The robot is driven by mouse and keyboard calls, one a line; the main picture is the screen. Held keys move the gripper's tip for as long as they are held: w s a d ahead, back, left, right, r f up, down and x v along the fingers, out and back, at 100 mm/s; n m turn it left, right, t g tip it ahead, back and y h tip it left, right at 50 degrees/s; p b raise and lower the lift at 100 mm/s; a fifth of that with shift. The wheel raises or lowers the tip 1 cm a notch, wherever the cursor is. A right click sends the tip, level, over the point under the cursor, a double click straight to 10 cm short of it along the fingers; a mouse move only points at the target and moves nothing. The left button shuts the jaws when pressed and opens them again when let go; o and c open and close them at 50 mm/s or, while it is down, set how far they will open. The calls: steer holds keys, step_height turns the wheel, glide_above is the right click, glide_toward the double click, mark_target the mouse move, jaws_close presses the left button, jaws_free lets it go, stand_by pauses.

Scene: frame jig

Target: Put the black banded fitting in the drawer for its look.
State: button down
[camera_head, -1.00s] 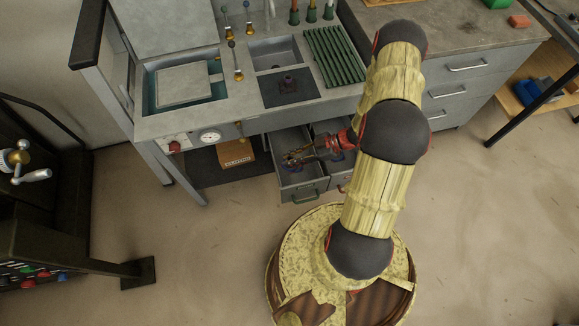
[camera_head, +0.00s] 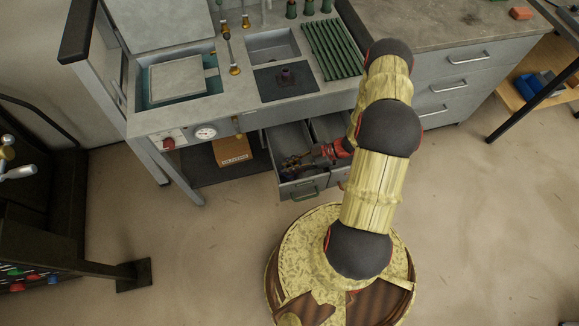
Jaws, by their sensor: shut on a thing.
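Two open drawers sit side by side under the bench. My gripper (camera_head: 293,162) reaches from the right into the left drawer (camera_head: 303,191), its fingers at or below the rim. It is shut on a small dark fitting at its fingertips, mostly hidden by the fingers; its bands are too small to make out. The right drawer (camera_head: 334,123) is partly covered by my arm. Another dark, purplish fitting (camera_head: 287,76) stands upright on a black mat (camera_head: 304,86) on the bench top.
The bench top holds a sink (camera_head: 270,45), a green ribbed rack (camera_head: 333,48) and a basin (camera_head: 184,82). A cardboard box (camera_head: 233,151) lies on the shelf left of the drawers.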

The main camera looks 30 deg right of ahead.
steer(key=shift+f, duration=0.1)
steer(key=shift+f+b, duration=0.3)
steer(key=shift+f, duration=0.15)
steer(key=shift+f, duration=0.1)
steer(key=c, duration=1.6)
jaws_free()
steer(key=shift+r, duration=0.25)
steer(key=shift+r+p+v, duration=0.15)
steer(key=shift+p+v, duration=0.95)
steer(key=shift+v, duration=2)
steer(key=shift+r+p+v, duration=0.15)
steer(key=shift+p+v, duration=0.9)
steer(key=shift+v, duration=2.1)
